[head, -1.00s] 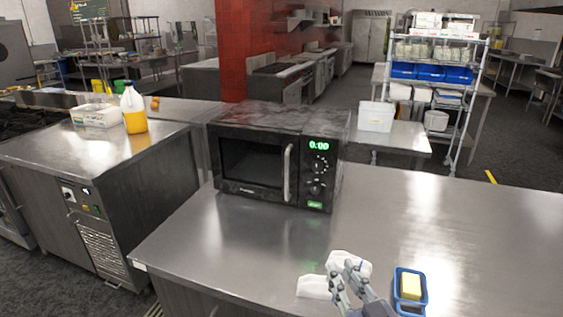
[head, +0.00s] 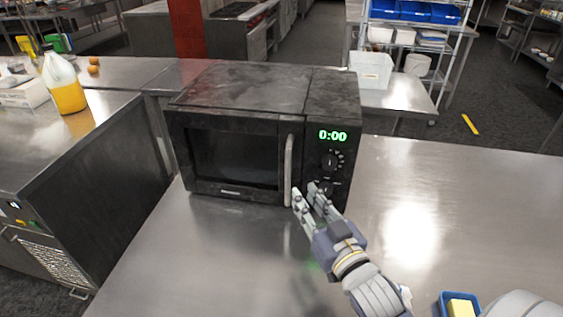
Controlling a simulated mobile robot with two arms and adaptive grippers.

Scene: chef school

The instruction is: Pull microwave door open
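The black microwave (head: 240,90) stands on the steel counter with its front toward me. Its door (head: 225,155) looks shut. The silver upright door handle (head: 289,165) is on the door's right side, left of the control panel (head: 331,155), which shows a green 0:00. My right gripper (head: 306,191) is in front of the microwave by the handle's lower end, just to its right. Its two fingers are a little apart with nothing seen between them. I cannot tell whether a finger touches the handle. The gripper covers the lower part of the panel. My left gripper is not in view.
A blue dish with a yellow block (head: 461,307) is at the lower right. A jug of orange liquid (head: 66,85) stands on the left counter. A white bin (head: 371,70) is behind the microwave.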

